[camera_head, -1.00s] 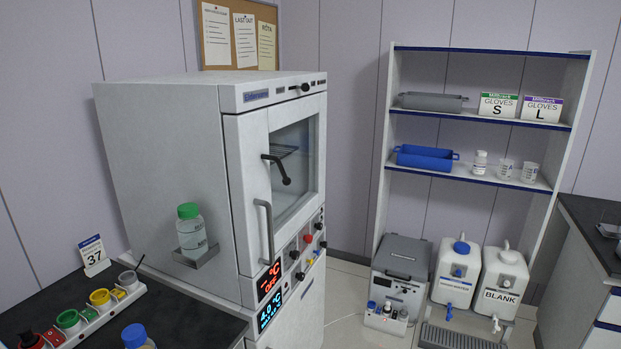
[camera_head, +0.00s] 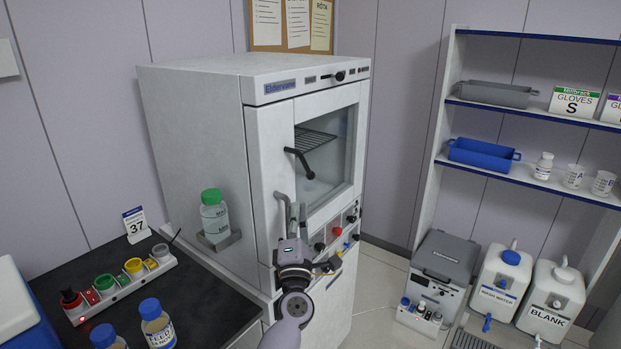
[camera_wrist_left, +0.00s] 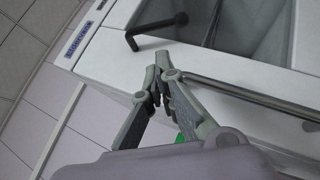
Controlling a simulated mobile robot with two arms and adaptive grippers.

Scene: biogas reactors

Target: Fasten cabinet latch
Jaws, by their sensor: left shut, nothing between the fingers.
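The white cabinet (camera_head: 197,125) has a glazed door (camera_head: 322,150) that looks flush with its front. The black latch lever (camera_head: 300,158) on the door slants down to the right. In the left wrist view the latch (camera_wrist_left: 152,30) is just beyond the fingers. A grey bar handle (camera_head: 280,207) runs down the door below the latch. My left gripper (camera_head: 294,210) is in front of the door beside this handle, below the latch. Its fingers (camera_wrist_left: 158,72) are shut and empty, close to the handle's end (camera_wrist_left: 200,76); contact cannot be told. My right gripper is out of view.
A green-capped bottle (camera_head: 214,218) sits on a bracket on the cabinet's side. The dark counter (camera_head: 205,310) at left holds a rack of coloured jars (camera_head: 122,290) and blue-capped bottles (camera_head: 157,325). A shelf unit (camera_head: 440,165) stands at right.

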